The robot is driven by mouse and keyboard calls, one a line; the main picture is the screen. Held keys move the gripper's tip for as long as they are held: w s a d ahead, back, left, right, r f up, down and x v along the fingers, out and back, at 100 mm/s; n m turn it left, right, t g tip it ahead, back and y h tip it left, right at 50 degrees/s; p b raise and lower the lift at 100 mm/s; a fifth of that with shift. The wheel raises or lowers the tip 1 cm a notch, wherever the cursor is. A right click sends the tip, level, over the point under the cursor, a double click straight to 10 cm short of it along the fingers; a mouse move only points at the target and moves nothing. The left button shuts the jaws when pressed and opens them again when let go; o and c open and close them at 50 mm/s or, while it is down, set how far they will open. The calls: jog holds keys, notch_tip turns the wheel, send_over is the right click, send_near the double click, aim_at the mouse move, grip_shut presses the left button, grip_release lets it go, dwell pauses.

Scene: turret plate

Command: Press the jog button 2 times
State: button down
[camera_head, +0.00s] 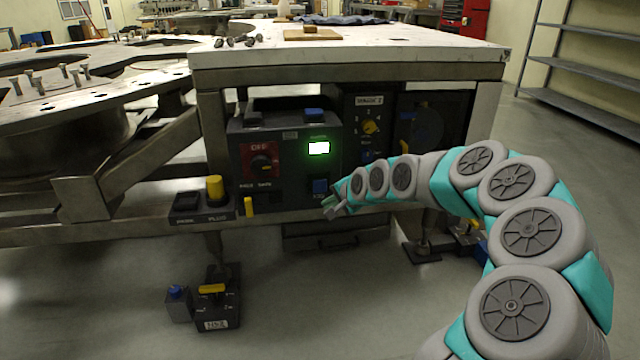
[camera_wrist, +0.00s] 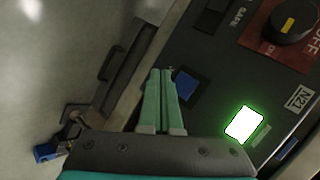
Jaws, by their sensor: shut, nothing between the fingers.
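A blue square button (camera_head: 320,186) sits low on the dark control panel (camera_head: 285,190), below a lit screen; I take it as the jog button, though its label is too small to read surely. In the wrist view the blue button (camera_wrist: 186,85) lies just right of my fingertips. My gripper (camera_head: 331,204) is just below and right of the button in the head view. In the wrist view my gripper (camera_wrist: 160,73) has its two teal fingers together with nothing between them. Whether the fingertips touch the panel cannot be told.
A glowing white-green indicator (camera_head: 319,148) is above the button. A yellow plunger (camera_head: 215,188) stands on the ledge. The tabletop (camera_head: 350,58) overhangs the panels.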

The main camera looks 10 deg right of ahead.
aim_at(319, 192)
jog(key=shift+w+p, duration=1.35)
jog(key=shift+w, duration=1.45)
jog(key=shift+w, duration=0.15)
jog(key=shift+w, duration=0.3)
jog(key=shift+w+b, duration=0.4)
jog(key=shift+w, duration=0.2)
dwell(0.7)
jog(key=shift+s+r+p, duration=0.1)
jog(key=shift+s+p, duration=0.35)
jog(key=shift+p, duration=0.05)
jog(key=shift+s+p, duration=0.3)
jog(key=shift+s, duration=0.3)
